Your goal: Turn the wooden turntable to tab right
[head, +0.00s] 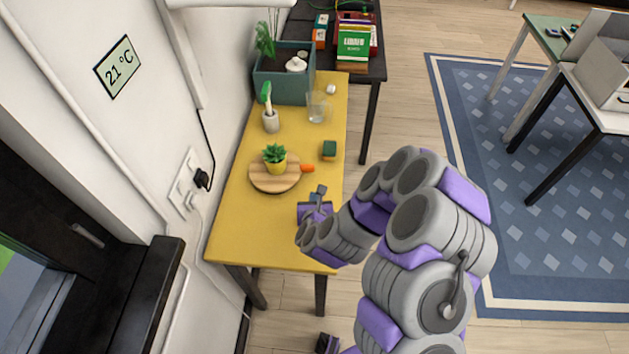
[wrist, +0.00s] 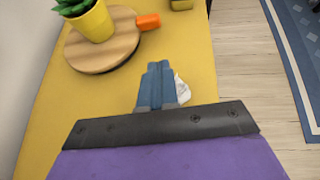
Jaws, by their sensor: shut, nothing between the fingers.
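The round wooden turntable (head: 263,183) lies on the yellow table in the head view, with a yellow pot holding a green succulent (head: 275,158) standing on it. Its orange tab (head: 308,168) points to the right. In the wrist view the turntable (wrist: 92,58) is at the upper left, with the pot (wrist: 93,22) on it and the orange tab (wrist: 148,21) at its right. My gripper (head: 321,190) is shut and empty, apart from the turntable, on its near right side. Its blue fingers (wrist: 159,66) are together in the wrist view.
The yellow table (head: 235,225) has free room at its near end. A green and yellow sponge (head: 329,150) lies beyond the tab. A cup with a brush (head: 270,121), a glass (head: 316,106) and a teal bin (head: 282,90) stand farther back. A whitish item (wrist: 182,90) is partly hidden behind my fingers.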

